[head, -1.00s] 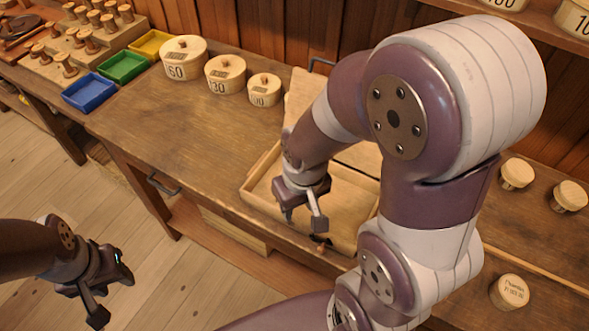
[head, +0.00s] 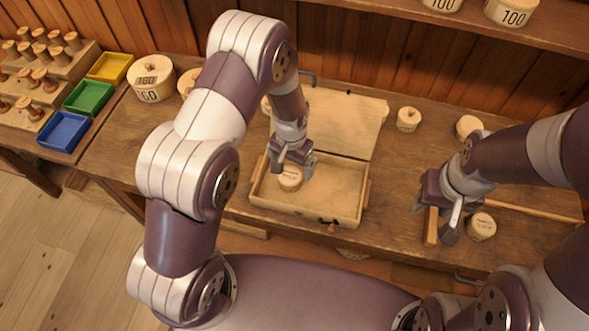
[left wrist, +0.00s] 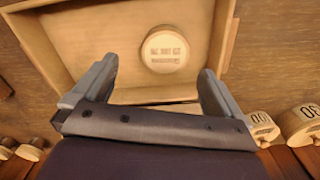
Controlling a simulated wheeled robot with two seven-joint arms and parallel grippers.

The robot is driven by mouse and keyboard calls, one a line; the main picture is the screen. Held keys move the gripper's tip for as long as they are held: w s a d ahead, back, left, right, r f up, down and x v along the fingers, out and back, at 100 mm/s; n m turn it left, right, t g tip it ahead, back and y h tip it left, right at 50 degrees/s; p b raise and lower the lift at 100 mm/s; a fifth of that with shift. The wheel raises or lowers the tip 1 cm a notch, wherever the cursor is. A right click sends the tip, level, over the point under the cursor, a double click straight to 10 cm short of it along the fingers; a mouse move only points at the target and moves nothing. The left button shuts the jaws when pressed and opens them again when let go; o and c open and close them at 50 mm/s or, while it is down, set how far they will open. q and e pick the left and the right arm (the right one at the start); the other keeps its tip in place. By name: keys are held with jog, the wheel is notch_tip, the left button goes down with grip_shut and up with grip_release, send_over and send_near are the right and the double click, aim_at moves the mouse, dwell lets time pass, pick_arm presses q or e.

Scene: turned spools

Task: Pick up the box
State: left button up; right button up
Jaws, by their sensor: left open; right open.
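The open wooden box (head: 345,217) is on the workbench, its lid (head: 345,112) folded back behind it. A small round wooden tub with dark lettering on top (head: 290,179) lies inside, toward the left; it also shows in the left wrist view (left wrist: 165,49). My left gripper (head: 293,160) is open over the box's left part, beside or above the tub; contact cannot be told. In the left wrist view my left fingers (left wrist: 158,78) are spread, with nothing between them. My right gripper (head: 440,212) is open to the right of the box, near a narrow wooden piece (head: 431,227).
A round tub (head: 481,226) stands just right of my right gripper. More tubs stand at the back (head: 408,119) and back left (head: 152,78). Blue (head: 63,131), green (head: 89,96) and yellow (head: 109,67) trays sit left, beside spool racks.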

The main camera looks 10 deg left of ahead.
aim_at(290, 175)
pick_arm(q)
jog(key=f+p, duration=0.1)
jog(key=f, duration=0.1)
jog(key=f+p, duration=0.1)
jog(key=f, duration=0.2)
jog(key=f+p, duration=0.1)
jog(key=f, duration=0.1)
jog(key=shift+w+a+f, duration=0.3)
jog(key=shift+w+f, duration=0.05)
jog(key=shift+f, duration=0.4)
jog(key=c, duration=1)
jog(key=shift+r, duration=0.15)
